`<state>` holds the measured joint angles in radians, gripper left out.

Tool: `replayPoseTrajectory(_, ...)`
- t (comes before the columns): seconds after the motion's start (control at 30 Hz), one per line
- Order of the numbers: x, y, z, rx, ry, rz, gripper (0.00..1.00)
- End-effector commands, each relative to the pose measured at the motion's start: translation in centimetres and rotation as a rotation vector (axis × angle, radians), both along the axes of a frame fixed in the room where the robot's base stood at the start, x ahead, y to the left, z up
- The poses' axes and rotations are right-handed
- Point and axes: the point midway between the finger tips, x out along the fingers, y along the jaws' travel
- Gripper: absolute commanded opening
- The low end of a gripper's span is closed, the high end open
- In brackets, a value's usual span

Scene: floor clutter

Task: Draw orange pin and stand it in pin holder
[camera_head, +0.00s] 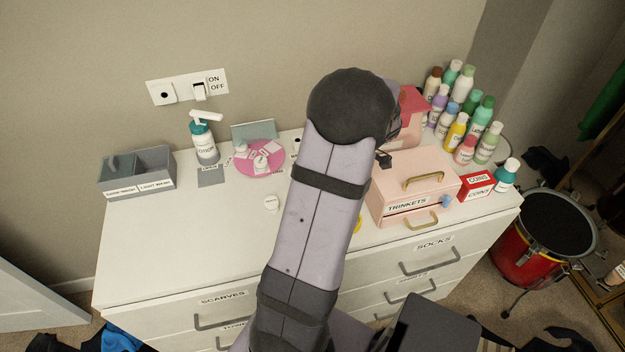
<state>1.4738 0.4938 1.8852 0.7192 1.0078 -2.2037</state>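I cannot make out an orange pin or a pin holder; my arm covers the middle of the dresser top. A small dark part that may belong to my gripper (383,159) shows just right of my arm, above the back left of the pink trinkets box (415,180). The fingers are not clear, so I cannot tell whether they are open or shut, or hold anything. A sliver of a yellow thing (357,223) shows at the right edge of my arm, left of the trinkets box; the rest of it is hidden.
The white dresser top (180,240) is clear at the front left. A grey divided tray (138,172), pump bottle (204,142) and pink round dish (260,168) stand at the back left. Several bottles (456,125) and a red coins box (476,185) stand at the right.

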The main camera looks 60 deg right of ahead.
Motion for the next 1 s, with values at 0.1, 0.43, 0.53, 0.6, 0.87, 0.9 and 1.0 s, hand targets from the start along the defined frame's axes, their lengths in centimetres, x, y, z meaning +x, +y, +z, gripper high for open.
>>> replayPoseTrajectory(0.1, 0.01, -0.02, -0.06, -0.001, 0.000, -0.001, 0.03)
replayPoseTrajectory(0.43, 0.01, -0.01, 0.03, 0.000, 0.000, 0.000, 0.03)
replayPoseTrajectory(0.53, 0.01, -0.01, -0.02, 0.000, 0.000, 0.000, 0.03)
replayPoseTrajectory(0.6, 0.01, -0.01, -0.09, 0.000, 0.000, 0.000, 0.03)
replayPoseTrajectory(0.87, 0.00, -0.01, -0.58, 0.000, 0.000, 0.000, 0.03)
replayPoseTrajectory(0.9, 0.01, -0.01, -0.66, 0.000, 0.000, 0.000, 0.03)
replayPoseTrajectory(1.0, 0.00, -0.01, -0.85, 0.000, 0.000, 0.000, 0.03)
